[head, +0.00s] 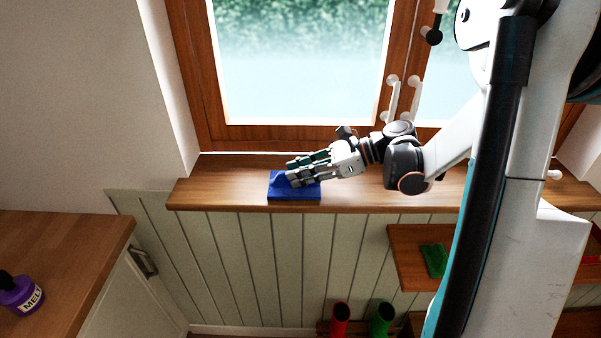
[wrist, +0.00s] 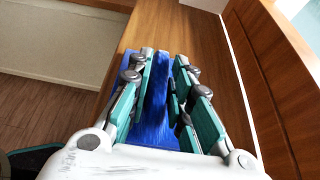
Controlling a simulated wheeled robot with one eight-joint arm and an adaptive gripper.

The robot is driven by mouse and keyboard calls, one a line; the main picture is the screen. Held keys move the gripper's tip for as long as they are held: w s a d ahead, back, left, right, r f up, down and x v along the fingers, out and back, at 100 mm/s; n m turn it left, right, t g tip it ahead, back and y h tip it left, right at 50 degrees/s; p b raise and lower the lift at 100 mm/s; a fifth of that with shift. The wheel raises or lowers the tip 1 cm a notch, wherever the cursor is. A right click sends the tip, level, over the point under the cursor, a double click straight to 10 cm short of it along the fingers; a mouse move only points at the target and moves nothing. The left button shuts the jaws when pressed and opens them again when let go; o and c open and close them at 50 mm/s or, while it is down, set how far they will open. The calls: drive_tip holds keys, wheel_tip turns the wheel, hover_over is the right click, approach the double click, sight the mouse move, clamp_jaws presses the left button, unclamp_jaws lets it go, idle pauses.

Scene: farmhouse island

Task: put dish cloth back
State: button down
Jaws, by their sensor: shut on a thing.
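A blue dish cloth (wrist: 159,88) with a fuzzy, bunched surface stands between the teal-padded fingers of my gripper (wrist: 164,75) in the wrist view. A flatter, brighter blue piece (wrist: 126,72) lies under and around it; I cannot tell whether it is part of the cloth or a separate mat. In the head view this blue piece (head: 295,195) lies on the wooden windowsill (head: 230,192), near its front edge. My gripper (head: 291,172) reaches in from the right, low over the blue, with its fingers shut on the cloth. The fingers hide part of the cloth.
The window frame (head: 300,137) and its white handles (head: 391,100) rise behind the sill. A purple bottle (head: 20,294) stands on the left counter (head: 60,240). A lower shelf (head: 408,243) at right holds a green item (head: 434,260). Red (head: 340,319) and green (head: 382,319) cylinders stand below.

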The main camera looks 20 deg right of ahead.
drive_tip(key=shift+f, duration=0.15)
drive_tip(key=c, duration=1.5)
unclamp_jaws()
drive_tip(key=shift+o, duration=0.2)
drive_tip(key=shift+d+r, duration=0.1)
drive_tip(key=shift+r, duration=0.2)
drive_tip(key=p+v, duration=0.2)
drive_tip(key=v, duration=0.9)
drive_tip(key=shift+s+d, duration=0.15)
drive_tip(key=shift+d, duration=0.15)
